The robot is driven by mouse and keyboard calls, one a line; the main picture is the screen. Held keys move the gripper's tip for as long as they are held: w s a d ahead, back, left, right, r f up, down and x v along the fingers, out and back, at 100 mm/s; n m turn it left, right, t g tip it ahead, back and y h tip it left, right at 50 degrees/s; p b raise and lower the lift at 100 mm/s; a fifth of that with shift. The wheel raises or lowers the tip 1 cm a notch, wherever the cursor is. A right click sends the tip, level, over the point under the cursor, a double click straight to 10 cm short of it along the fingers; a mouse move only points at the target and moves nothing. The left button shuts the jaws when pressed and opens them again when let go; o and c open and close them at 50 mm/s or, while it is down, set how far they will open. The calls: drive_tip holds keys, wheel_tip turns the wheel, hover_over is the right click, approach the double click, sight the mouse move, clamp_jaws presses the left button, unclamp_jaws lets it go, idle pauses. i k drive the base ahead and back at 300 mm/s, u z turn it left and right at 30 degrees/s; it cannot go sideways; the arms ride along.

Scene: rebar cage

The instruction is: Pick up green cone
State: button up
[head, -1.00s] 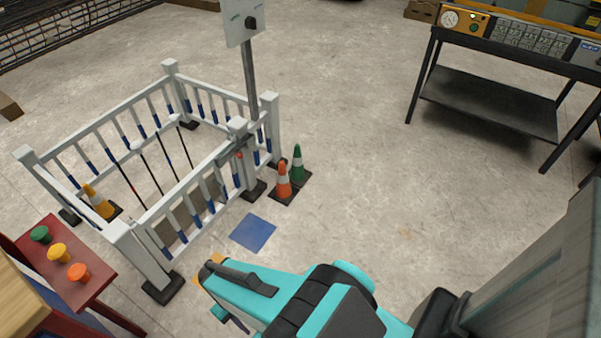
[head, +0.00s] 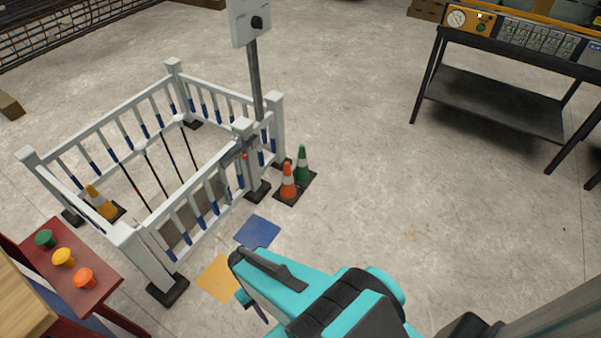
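The green cone (head: 302,165) has a white band and a dark square base. It stands upright on the floor at the right corner of the white fence, just behind and right of an orange cone (head: 288,181). My arm reaches in from the bottom of the head view. My gripper (head: 250,304) is partly in view at the arm's left end, nearer the camera than the cones and apart from them. The arm hides most of it, so its fingers cannot be made out.
The white fence (head: 190,222) encloses a yellow-orange cone (head: 100,202). A post with a grey box (head: 250,22) rises by its corner. Blue (head: 257,232) and yellow (head: 220,278) floor squares lie before it. A red table (head: 75,265) stands left, a dark workbench (head: 500,95) right. Middle-right floor is clear.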

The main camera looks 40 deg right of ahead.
sight(303, 177)
drive_tip(key=z, duration=0.1)
drive_tip(key=i, duration=1)
drive_tip(key=u, duration=0.05)
